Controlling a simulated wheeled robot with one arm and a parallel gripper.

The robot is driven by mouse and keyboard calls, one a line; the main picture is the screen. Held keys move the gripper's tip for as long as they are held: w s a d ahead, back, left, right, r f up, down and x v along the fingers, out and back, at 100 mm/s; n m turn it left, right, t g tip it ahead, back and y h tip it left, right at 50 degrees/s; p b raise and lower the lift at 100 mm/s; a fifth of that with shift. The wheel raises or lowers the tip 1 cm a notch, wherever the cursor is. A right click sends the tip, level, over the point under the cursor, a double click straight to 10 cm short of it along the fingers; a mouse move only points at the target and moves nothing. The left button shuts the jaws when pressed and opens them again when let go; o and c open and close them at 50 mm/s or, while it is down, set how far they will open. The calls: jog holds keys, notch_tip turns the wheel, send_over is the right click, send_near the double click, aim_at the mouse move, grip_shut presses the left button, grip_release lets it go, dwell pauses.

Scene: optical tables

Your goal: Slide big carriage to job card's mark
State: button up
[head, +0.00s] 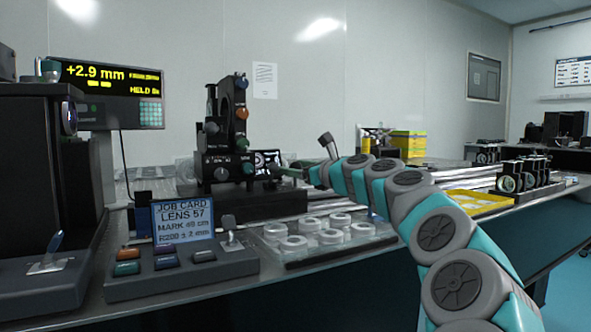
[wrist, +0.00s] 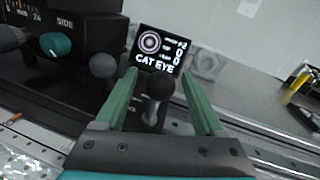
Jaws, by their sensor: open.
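The big carriage (head: 237,160) is a tall black optical unit with knobs, standing on the rail beside the job card. The job card (head: 182,221) is a lit screen reading "LENS 57", "MARK 45 cm" and "R200 ± 2 mm". My gripper (head: 290,171) reaches in from the right at the carriage's right side. In the wrist view my gripper (wrist: 168,95) is open, its two green fingers on either side of a black ball-topped lever (wrist: 157,88). I cannot tell whether they touch it. A teal knob (wrist: 56,45) and the word "SIDE" show on the black body at left. The mark itself is not distinguishable.
A readout (head: 108,82) shows "+2.9 mm" and "HELD". A small screen (wrist: 160,48) reads "CAT EYE". A clear tray of white rings (head: 325,232) lies in front of the rail. Mounted lenses (head: 520,176) and a yellow tray (head: 475,201) are at right.

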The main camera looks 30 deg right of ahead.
grip_shut()
dwell(0.6)
dwell(0.8)
